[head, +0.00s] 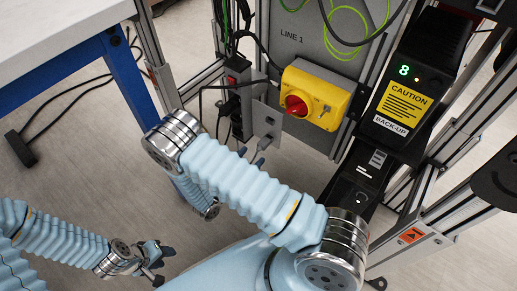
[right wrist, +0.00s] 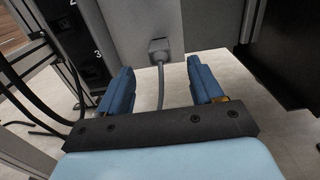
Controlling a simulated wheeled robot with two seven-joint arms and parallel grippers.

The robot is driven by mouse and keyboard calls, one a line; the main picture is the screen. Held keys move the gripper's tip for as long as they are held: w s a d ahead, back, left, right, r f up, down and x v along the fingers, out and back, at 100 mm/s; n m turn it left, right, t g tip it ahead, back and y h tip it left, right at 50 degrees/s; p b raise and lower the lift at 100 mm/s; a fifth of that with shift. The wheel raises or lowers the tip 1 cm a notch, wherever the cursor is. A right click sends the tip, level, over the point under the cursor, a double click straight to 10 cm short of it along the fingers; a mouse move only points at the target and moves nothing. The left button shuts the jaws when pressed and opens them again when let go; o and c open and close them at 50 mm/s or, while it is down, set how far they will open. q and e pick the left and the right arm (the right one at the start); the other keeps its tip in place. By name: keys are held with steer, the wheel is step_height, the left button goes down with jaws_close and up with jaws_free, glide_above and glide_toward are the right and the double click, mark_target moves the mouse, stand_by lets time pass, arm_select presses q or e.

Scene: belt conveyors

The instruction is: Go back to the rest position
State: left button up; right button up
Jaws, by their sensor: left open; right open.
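My left gripper (head: 158,262) is at the lower left of the head view, over the floor, open and empty. A grey plug (right wrist: 160,49) with a grey cable sits at the lower edge of a grey box (right wrist: 130,20), just beyond the right fingertips. The cable shows in the gap between the fingers; I cannot tell whether it touches them. In the head view my right arm hides most of the right gripper.
A yellow switch box (head: 332,97) with a red knob (head: 297,104) is on the line panel. A black power strip (head: 238,95) with cables stands beside it. A black unit (head: 408,85) shows a green 8.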

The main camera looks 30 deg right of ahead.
steer(key=v, duration=0.8)
steer(key=s+d+f+m+g+y+p, duration=0.1)
steer(key=s+f+m+g+y, duration=0.35)
steer(key=s+g, duration=0.35)
steer(key=s+d+f+m+g+y+p, duration=0.1)
steer(key=s+f+m+g+y+p, duration=0.15)
steer(key=s+m+g+y, duration=0.45)
steer(key=s+a+m+t+y, duration=0.25)
steer(key=a+m+y, duration=0.25)
steer(key=a+y, duration=0.25)
steer(key=w+r+m+t+y+p, duration=0.1)
steer(key=w+r+m+t, duration=0.1)
steer(key=w+m+t, duration=0.4)
steer(key=shift+w+d+r+m+y, duration=0.3)
steer(key=shift+w+d+m+y, duration=0.1)
steer(key=shift+w+m, duration=0.45)
